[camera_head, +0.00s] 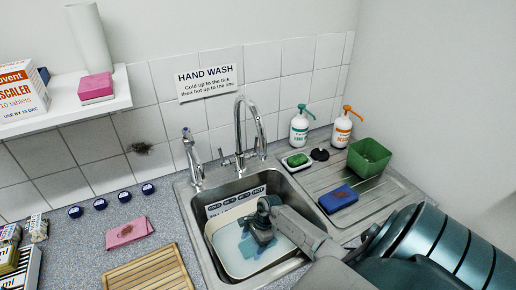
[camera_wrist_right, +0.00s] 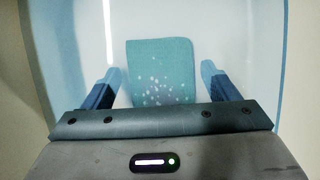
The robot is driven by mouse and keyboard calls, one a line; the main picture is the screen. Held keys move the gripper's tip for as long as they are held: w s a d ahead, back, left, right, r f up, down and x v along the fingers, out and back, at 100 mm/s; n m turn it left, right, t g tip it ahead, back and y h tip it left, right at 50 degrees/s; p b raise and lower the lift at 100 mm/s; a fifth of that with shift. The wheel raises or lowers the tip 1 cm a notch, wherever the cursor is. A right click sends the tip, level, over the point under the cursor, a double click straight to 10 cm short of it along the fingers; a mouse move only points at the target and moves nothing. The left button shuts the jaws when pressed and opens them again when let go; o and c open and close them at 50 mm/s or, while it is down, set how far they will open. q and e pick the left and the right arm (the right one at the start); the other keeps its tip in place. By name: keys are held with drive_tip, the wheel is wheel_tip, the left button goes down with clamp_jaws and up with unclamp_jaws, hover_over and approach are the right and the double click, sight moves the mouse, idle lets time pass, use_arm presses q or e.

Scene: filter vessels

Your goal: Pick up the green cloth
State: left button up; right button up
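The green cloth (camera_wrist_right: 160,72) is a teal-green rectangle with white spots in the right wrist view. It lies in the pale basin (camera_head: 215,254), which holds bluish water and sits in the sink. My right gripper (camera_wrist_right: 162,84) is open, with one blue finger on each side of the cloth and a gap at both sides. In the head view my right gripper (camera_head: 262,232) reaches down into the basin and hides most of the cloth. Whether the fingertips touch the basin floor cannot be told. My left gripper is not in view.
A tap (camera_head: 240,140) rises behind the basin. On the right drainer are a blue sponge (camera_head: 338,199), a green tub (camera_head: 369,157) and a green sponge in a dish (camera_head: 297,160). A pink cloth (camera_head: 130,232) and wooden board (camera_head: 150,273) lie on the left counter.

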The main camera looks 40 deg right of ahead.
drive_tip(key=c, duration=0.8)
